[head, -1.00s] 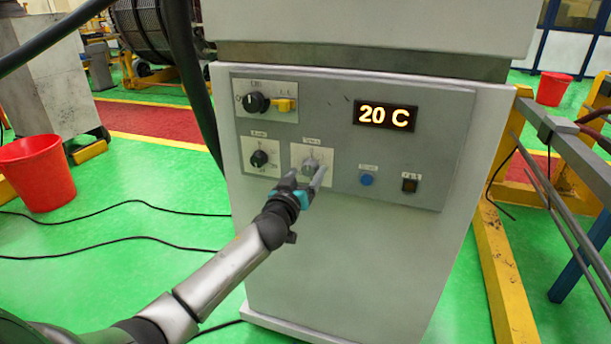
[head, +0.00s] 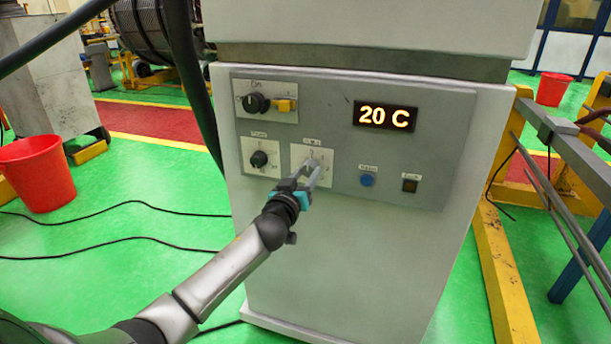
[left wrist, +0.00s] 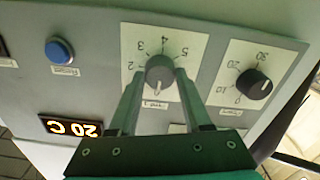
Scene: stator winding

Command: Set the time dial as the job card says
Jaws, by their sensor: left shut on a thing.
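A control panel (head: 340,105) on a pale cabinet carries several knobs. I see no job card. My right gripper is out of view.
A lit display (head: 385,115) reads 20 C. A blue button (head: 367,180) and a dark switch (head: 409,185) lie right of the held dial. A black knob (head: 256,103) and a yellow part (head: 285,105) sit above. A red bucket (head: 36,172) stands left.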

